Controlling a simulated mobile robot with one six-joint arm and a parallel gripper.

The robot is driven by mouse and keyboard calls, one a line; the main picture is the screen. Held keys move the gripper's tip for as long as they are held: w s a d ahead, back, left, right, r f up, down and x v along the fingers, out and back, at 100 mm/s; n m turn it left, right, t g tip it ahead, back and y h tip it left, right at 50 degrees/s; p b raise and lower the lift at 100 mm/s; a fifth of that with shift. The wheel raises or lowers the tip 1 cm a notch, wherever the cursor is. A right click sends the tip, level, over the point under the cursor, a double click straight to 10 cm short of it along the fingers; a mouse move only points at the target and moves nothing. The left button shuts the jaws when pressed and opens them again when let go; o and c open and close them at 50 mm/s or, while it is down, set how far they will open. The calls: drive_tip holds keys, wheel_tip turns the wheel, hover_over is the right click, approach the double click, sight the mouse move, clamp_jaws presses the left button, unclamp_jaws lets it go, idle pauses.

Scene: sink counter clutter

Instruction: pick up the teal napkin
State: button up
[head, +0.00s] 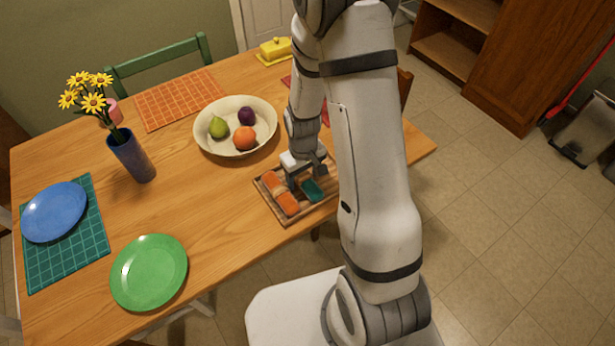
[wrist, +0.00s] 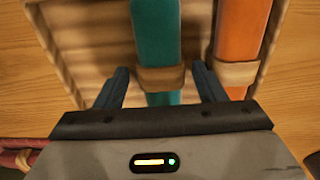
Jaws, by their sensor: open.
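The teal napkin (head: 312,190) is a rolled cloth with a tan ring around it. It lies in a wooden tray (head: 262,188) near the table's right front edge. In the wrist view the teal napkin (wrist: 157,40) runs up the middle of the picture, with its ring (wrist: 161,78) between my fingertips. My gripper (wrist: 158,82) is open, one finger on each side of the napkin. It also shows in the head view (head: 304,180), above the tray. An orange napkin (wrist: 240,30) with a similar ring lies beside the teal one, close to my right finger.
A cream fruit bowl (head: 205,140) stands behind the tray. A green plate (head: 149,272), a blue plate (head: 54,211) on a teal placemat (head: 88,250) and a blue flower vase (head: 131,158) are to the left. My arm hides the table's right part.

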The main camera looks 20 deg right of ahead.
drive_tip(key=shift+c, duration=0.4)
drive_tip(key=c, duration=1)
